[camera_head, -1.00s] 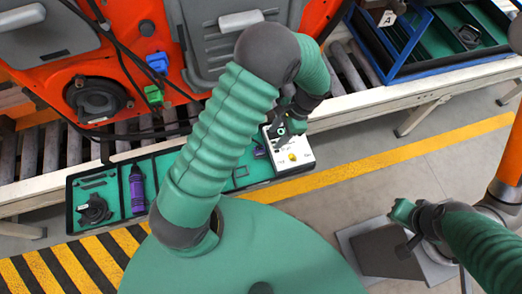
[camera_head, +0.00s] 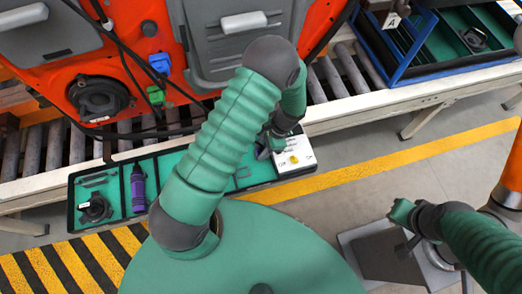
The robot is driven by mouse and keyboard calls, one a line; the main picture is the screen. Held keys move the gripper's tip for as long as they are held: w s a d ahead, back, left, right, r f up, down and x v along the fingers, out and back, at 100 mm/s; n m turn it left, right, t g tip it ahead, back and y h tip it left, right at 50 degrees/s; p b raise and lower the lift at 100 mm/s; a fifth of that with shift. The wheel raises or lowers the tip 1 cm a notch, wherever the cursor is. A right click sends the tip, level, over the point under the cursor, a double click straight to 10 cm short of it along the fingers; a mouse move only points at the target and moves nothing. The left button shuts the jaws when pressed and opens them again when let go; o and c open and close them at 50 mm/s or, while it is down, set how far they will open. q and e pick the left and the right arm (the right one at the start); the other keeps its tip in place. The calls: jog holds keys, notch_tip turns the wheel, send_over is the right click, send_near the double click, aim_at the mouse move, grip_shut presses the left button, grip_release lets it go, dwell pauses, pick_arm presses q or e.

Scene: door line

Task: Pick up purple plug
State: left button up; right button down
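My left gripper (camera_head: 264,150) is low over the right part of the green-lined tray (camera_head: 170,165), beside a white box with a yellow button (camera_head: 294,158). My own arm partly covers it, and its fingers are too small and dark to tell open from shut. No purple plug is clearly visible now; the spot by the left gripper where a small purple-blue piece showed before is covered. My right gripper (camera_head: 403,212) is at the lower right, away from the tray; its finger opening cannot be made out.
A blue connector (camera_head: 160,63) and a green connector (camera_head: 155,96) are on the orange door (camera_head: 125,60). A blue-framed bin (camera_head: 400,70) stands on the roller conveyor.

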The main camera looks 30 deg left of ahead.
aim_at(262, 148)
pick_arm(q)
jog(key=shift+d, duration=0.15)
grip_shut()
notch_tip(262, 148, up, 10)
jog(key=shift+r+p, duration=0.1)
jog(key=shift+p, duration=0.25)
jog(key=shift+c, duration=0.8)
grip_release()
grip_shut()
jog(key=shift+w, duration=0.1)
